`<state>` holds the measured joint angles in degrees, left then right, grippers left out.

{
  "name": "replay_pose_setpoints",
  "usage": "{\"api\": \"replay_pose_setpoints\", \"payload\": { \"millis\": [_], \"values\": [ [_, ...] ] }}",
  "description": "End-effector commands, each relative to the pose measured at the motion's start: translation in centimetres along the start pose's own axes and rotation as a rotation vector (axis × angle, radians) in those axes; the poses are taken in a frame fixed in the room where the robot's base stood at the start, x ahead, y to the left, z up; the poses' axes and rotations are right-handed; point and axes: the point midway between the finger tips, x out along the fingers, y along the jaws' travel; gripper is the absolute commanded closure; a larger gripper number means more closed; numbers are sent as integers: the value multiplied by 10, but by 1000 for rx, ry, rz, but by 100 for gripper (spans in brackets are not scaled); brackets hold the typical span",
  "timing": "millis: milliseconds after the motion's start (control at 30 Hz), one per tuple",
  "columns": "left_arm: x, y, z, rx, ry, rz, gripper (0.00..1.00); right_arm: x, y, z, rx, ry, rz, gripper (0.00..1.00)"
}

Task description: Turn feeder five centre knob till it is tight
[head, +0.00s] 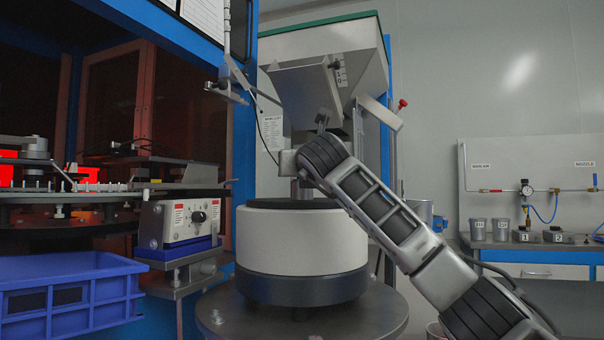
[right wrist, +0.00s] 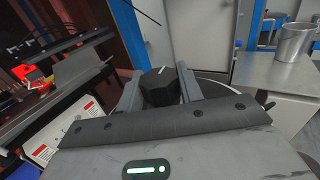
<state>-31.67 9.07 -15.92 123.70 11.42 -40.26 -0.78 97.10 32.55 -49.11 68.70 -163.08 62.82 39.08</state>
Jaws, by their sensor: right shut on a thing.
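The black centre knob (right wrist: 160,88) has a short white line on its top. In the right wrist view it sits between the two fingers of my right gripper (right wrist: 161,83), which is shut on it. In the head view my right arm reaches in from the right, and the right gripper (head: 297,184) is low over the middle of the white round feeder bowl (head: 300,241). The knob cannot be made out in the head view. My left gripper is in neither view.
A grey hopper (head: 320,92) hangs close above my wrist. In the right wrist view a metal cup (right wrist: 293,42) stands on a grey surface.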

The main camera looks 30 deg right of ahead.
Motion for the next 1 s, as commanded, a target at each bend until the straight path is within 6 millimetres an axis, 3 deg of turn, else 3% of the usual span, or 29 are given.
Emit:
{"api": "replay_pose_setpoints", "payload": {
  "millis": [400,433,500,833,1000],
  "values": [
    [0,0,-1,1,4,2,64,0,-1,2,0,-4,-9,86],
    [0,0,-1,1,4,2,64,0,-1,2,0,-4,-8,61],
    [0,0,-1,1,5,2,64,0,-1,2,0,-4,-8,42],
    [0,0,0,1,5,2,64,-2,0,1,0,-2,-7,42],
    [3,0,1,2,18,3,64,-20,0,0,0,-5,-4,42]
  ]
}}
